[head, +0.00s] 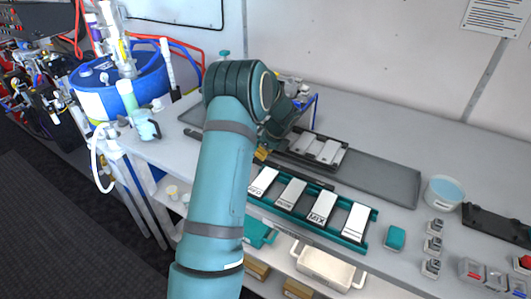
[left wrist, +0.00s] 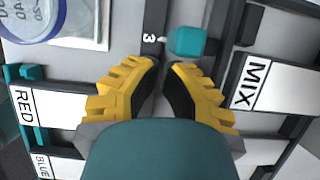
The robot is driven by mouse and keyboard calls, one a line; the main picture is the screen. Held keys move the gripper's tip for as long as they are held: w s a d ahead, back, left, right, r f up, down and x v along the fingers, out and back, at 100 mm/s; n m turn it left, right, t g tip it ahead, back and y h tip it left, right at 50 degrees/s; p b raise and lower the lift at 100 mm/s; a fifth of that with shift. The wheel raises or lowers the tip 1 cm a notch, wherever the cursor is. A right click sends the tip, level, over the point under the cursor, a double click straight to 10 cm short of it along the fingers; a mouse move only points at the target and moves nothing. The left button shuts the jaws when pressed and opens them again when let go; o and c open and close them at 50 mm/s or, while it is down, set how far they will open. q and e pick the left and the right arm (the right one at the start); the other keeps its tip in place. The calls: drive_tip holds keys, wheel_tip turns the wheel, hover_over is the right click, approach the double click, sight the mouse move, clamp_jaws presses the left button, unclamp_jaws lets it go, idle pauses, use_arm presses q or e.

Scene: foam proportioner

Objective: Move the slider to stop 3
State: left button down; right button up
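The slider's teal knob (left wrist: 187,42) shows in the left wrist view, at the edge of a dark rail. A small white pointer on its left side faces the mark 3 (left wrist: 148,38). My left gripper (left wrist: 165,66) has yellow fingers with black pads, a narrow gap between them and nothing visible in it. Its tips are just below the knob in that view; I cannot tell whether they touch it. In the head view, a yellow fingertip of the left gripper (head: 262,154) shows above the counter. My arm hides the knob there. My right gripper is out of view.
Labelled white paddles, including MIX (head: 321,206), stand in a teal rack in front of the gripper. A grey tray (head: 385,180) lies behind. A blue drum (head: 120,85) is at left, a white tub (head: 443,191) at right. A teal block (head: 395,237) sits beside the rack.

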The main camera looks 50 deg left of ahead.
use_arm(q)
drive_tip(key=shift+w+d, duration=0.2)
drive_tip(key=shift+d, duration=0.35)
drive_tip(key=d, duration=0.1)
drive_tip(key=w+d, duration=0.1)
drive_tip(key=d, duration=0.1)
drive_tip(key=shift+p, duration=0.35)
drive_tip(key=s+p+v, duration=0.1)
drive_tip(key=v, duration=0.8)
drive_tip(key=shift+w+r, duration=0.45)
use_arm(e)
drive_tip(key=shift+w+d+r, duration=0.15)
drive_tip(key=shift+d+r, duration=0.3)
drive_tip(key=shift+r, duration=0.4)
